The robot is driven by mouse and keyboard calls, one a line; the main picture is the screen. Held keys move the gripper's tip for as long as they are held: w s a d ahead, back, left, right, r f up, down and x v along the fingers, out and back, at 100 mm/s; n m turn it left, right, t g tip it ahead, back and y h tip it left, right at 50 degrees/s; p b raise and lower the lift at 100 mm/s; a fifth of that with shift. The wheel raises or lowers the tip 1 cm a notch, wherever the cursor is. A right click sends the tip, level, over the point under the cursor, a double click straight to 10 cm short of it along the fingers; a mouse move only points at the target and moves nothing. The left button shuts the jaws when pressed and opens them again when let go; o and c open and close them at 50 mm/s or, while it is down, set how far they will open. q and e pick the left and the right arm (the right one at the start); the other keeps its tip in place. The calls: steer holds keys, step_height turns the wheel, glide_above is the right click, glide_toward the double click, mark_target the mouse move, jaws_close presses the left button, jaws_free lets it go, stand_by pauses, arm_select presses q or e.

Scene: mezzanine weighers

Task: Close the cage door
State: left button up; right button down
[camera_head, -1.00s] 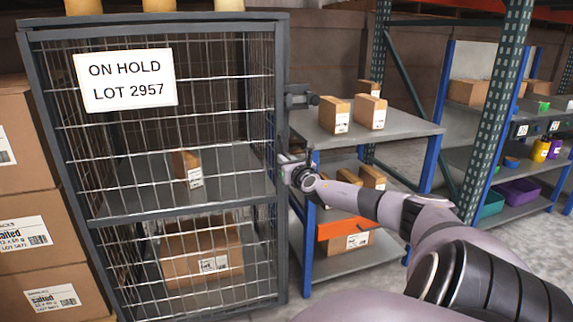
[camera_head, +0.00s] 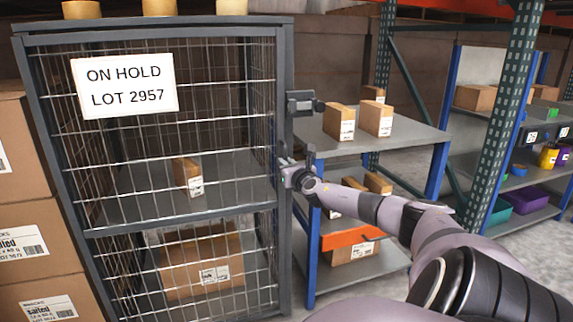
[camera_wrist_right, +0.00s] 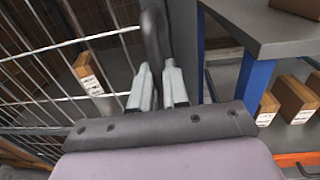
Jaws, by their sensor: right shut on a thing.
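The cage door (camera_head: 180,219) is a dark-framed wire-mesh panel with a white "ON HOLD LOT 2957" sign (camera_head: 124,85). In the head view it stands almost flush with the front of the cage (camera_head: 286,60); I cannot tell if a small gap is left. My right gripper (camera_head: 286,172) is at the door's right edge. In the wrist view its fingers (camera_wrist_right: 157,88) are shut on a dark upright door handle (camera_wrist_right: 152,38). A dark latch block (camera_head: 304,104) sits on the right side above the gripper. My left gripper is not in view.
Inside the cage are a small carton (camera_head: 187,176) and a larger box (camera_head: 203,268). Stacked cartons (camera_head: 30,250) stand close at left. A shelf unit (camera_head: 410,140) with boxes stands just right of the cage, behind my right arm. Rolls of tape sit on the cage top.

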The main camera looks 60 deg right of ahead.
steer(key=c, duration=1.4)
jaws_free()
steer(key=shift+s+d+r+h, duration=0.3)
steer(key=shift+d+r, duration=0.2)
steer(key=shift+d, duration=0.2)
steer(key=shift+o, duration=1.4)
steer(key=shift+d+f, duration=0.1)
steer(key=shift+f, duration=0.05)
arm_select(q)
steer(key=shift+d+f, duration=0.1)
arm_select(e)
steer(key=shift+w+f, duration=0.1)
steer(key=shift+f, duration=0.1)
arm_select(q)
steer(key=p, duration=0.1)
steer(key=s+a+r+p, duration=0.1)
steer(key=p, duration=0.1)
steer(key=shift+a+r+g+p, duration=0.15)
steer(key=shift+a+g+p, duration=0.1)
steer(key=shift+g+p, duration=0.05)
arm_select(e)
steer(key=v, duration=0.7)
steer(key=shift+r, duration=0.25)
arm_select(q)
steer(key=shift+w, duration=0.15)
